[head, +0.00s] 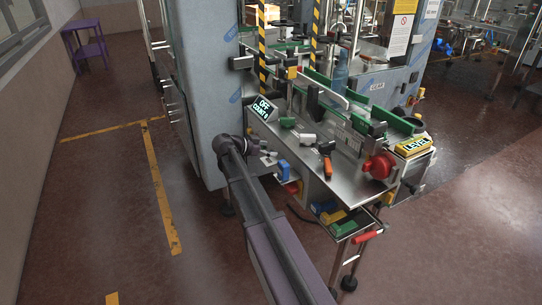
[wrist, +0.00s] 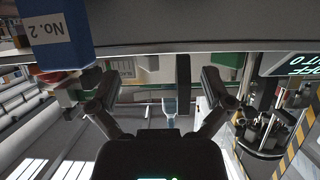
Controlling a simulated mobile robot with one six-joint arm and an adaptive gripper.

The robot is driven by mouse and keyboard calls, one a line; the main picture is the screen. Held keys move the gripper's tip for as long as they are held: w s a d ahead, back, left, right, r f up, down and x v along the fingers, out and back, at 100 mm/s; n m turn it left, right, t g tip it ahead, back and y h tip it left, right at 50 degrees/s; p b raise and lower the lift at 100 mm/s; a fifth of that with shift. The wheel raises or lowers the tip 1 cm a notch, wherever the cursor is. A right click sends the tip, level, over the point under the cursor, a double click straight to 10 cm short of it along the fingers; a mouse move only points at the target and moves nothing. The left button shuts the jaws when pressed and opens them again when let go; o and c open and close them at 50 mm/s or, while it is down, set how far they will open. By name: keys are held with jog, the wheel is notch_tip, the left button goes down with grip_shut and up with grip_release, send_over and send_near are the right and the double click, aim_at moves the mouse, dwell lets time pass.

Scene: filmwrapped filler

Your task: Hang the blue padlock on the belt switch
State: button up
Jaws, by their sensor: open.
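My gripper (head: 267,157) is at the front left edge of the steel bench in the head view. In the wrist view its fingers (wrist: 160,92) are spread wide with nothing held between them. A blue block (head: 283,170) is at the bench front, just right of my gripper; a blue body labelled "No. 2" (wrist: 58,35) fills the upper left of the wrist view, apart from the fingers. I cannot tell whether it is the padlock. A red round switch-like part (head: 378,166) is at the bench's right end; I cannot confirm the belt switch.
The steel bench (head: 345,184) carries an orange-handled tool (head: 327,166) and small white parts (head: 307,139). The low tray (head: 368,226) holds yellow and green pieces. An OFF display (head: 264,108) stands behind my gripper. Floor is clear at left.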

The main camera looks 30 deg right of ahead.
jog(key=shift+w+d+f+b, duration=0.15)
jog(key=shift+w+d, duration=0.05)
jog(key=shift+w, duration=0.3)
jog(key=shift+w+d+f+b, duration=0.1)
jog(key=shift+w+d+f, duration=0.1)
jog(key=shift+w, duration=0.3)
jog(key=shift+w+d+f+b, duration=0.1)
jog(key=shift+w+d+b, duration=0.1)
jog(key=shift+w, duration=0.3)
